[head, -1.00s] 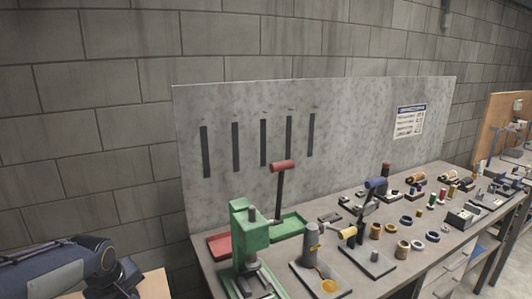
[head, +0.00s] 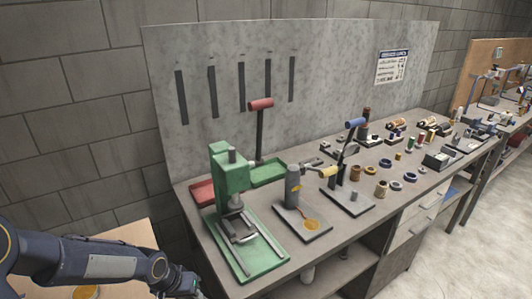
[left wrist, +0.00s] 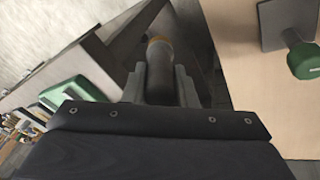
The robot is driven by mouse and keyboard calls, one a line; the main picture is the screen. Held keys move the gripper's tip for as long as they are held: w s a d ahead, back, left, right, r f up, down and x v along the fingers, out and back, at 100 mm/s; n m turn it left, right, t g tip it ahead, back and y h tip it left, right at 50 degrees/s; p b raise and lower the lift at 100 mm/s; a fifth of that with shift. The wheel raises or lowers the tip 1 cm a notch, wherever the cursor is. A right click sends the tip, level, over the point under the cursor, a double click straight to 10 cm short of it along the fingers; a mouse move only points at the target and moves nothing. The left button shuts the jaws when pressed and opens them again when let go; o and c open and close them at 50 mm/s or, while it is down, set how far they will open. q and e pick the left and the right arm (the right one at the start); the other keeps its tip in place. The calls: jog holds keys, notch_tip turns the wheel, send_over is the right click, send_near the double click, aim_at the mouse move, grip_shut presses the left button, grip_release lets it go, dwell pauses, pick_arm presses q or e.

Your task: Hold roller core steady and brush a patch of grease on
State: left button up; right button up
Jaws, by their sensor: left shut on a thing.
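My left gripper (left wrist: 160,85) is shut on a dark grey cylinder, which looks like the roller core (left wrist: 160,72), with a yellowish band at its far end. The fingers lie along both sides of it. In the head view my left gripper (head: 188,284) is at the bottom edge, left of the bench, and the cylinder cannot be made out there. An amber, grease-like patch (head: 311,225) lies on a grey plate beside an upright grey canister (head: 293,187). I cannot make out a brush. My right gripper is not in view.
A green press (head: 228,175) stands on a green tray at the near left of the workbench. Several rings, spools and small parts lie along the bench to the right. A wooden table (head: 130,238) is at lower left. A green knob (left wrist: 303,62) shows in the left wrist view.

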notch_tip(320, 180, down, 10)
jog(key=b, duration=0.8)
